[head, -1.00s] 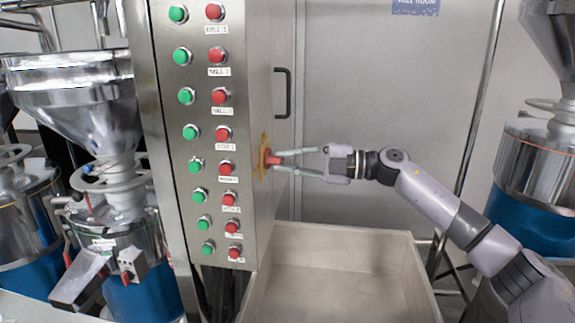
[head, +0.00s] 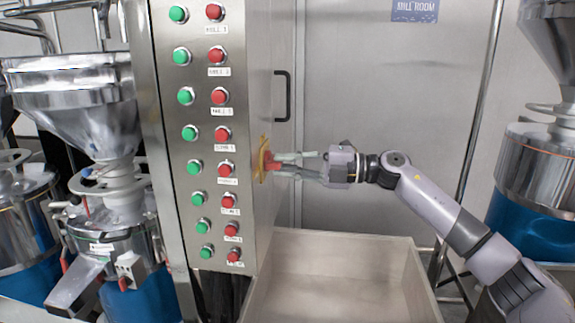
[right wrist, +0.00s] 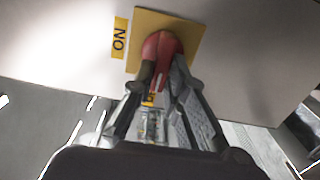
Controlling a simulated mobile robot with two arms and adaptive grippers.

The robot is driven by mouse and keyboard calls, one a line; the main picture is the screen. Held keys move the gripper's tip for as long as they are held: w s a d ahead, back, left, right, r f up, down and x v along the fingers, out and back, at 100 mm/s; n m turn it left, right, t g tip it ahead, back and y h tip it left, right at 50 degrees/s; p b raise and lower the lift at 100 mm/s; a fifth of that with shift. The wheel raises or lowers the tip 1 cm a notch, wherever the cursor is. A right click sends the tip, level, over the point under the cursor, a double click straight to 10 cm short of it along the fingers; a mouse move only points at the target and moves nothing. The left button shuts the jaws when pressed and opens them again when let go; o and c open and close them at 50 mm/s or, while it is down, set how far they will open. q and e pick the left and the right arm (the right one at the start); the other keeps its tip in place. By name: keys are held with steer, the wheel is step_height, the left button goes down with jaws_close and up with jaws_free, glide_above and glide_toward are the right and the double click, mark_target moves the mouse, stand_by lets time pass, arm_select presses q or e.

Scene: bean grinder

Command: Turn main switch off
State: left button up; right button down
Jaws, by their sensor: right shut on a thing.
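The main switch (head: 268,161) is a red rotary knob on a yellow plate on the right side of the steel control cabinet (head: 262,70). In the right wrist view the red knob (right wrist: 161,45) sits on its yellow plate (right wrist: 188,30), with a yellow label reading "ON" (right wrist: 119,38) beside it. My right gripper (head: 280,165) is shut on the knob, its fingers on both sides of it. The fingers hide part of the knob. My left gripper is not in view.
The cabinet front has columns of green (head: 190,132) and red (head: 222,134) buttons. An open tray (head: 330,245) lies below my right arm. Steel mills (head: 80,110) stand left and right.

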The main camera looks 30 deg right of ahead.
steer(key=c, duration=1.6)
jaws_free()
steer(key=shift+d, duration=0.1)
steer(key=v, duration=1.1)
steer(key=shift+s+d, duration=0.3)
steer(key=shift+f, duration=0.15)
